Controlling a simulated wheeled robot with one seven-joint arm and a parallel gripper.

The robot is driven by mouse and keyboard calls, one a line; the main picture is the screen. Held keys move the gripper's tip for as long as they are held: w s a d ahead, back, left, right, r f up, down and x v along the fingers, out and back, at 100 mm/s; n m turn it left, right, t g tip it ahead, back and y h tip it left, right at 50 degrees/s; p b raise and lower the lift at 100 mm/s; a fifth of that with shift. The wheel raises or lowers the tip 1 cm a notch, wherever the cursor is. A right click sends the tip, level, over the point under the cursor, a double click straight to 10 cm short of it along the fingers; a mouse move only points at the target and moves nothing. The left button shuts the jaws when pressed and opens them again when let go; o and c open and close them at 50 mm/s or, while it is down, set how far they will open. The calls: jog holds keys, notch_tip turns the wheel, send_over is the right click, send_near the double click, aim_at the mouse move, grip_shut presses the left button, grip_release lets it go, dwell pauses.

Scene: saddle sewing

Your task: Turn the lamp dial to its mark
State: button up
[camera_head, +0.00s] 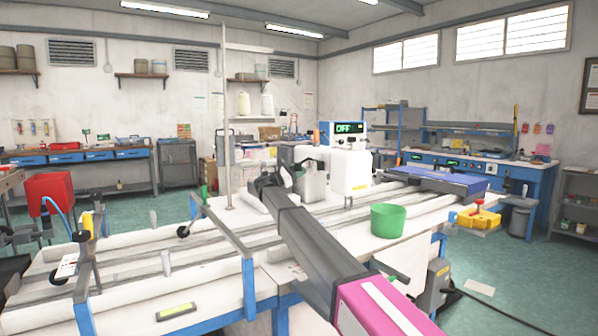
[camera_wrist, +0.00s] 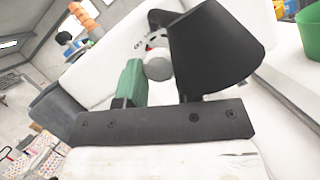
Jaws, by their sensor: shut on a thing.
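The lamp dial (camera_wrist: 158,66) shows in the wrist view as a small pale grey round knob, in front of a white face with dark dots and a small red mark. A dark lamp shade (camera_wrist: 215,45) stands close on its right and partly covers the view. My gripper (camera_wrist: 154,76) is shut at the dial; a green piece lies on the left side of the knob. The finger on the right is mostly hidden behind the shade. In the head view my gripper (camera_head: 271,183) is at the left of the white sewing machine (camera_head: 348,171); the dial cannot be made out there.
A blue box (camera_head: 343,136) reading "OFF" sits at the top of the machine. A green bin (camera_head: 388,221) stands on the bench right of my arm. Long rails (camera_head: 150,247) run along the bench to the left.

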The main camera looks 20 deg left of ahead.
jog(key=shift+w+a+r+m+g+y, duration=0.2)
jog(key=shift+m+g, duration=0.85)
jog(key=shift+m, duration=1.85)
jog(key=shift+s+d+r+m+g+y, duration=0.2)
jog(key=shift+m+g, duration=0.9)
jog(key=shift+m, duration=1.8)
jog(key=shift+w+a+r+m+g+y, duration=0.25)
jog(key=shift+m+g, duration=0.8)
jog(key=shift+m, duration=1.85)
jog(key=shift+s+d+f+y, duration=0.1)
jog(key=shift+f+y, duration=0.1)
jog(key=shift+y, duration=0.05)
jog(key=o, duration=0.9)
